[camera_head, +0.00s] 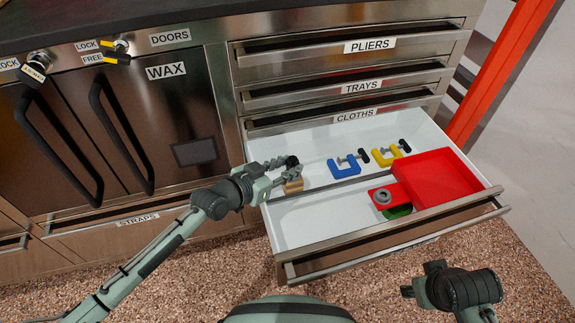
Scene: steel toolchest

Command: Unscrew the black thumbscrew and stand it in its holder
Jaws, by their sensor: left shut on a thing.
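The black thumbscrew (292,162) is in my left gripper (281,167), at the left end of the open drawer. The gripper is shut on it. A small tan block (293,186), which looks like the holder, stands in the drawer directly below. I cannot tell whether the thumbscrew touches or sits in the block, since the fingers cover part of both. A red tray (440,180) lies at the drawer's right, with a red tab carrying a grey round fitting (382,197). My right gripper (407,291) is low at the right, outside the drawer; its fingers are too small to judge.
A blue clamp (343,166) and a yellow clamp (388,156) lie along the back of the white drawer (325,207). A green piece (398,211) shows under the red tab. The drawer's front left floor is clear. Closed drawers are above; a red post (497,70) stands right.

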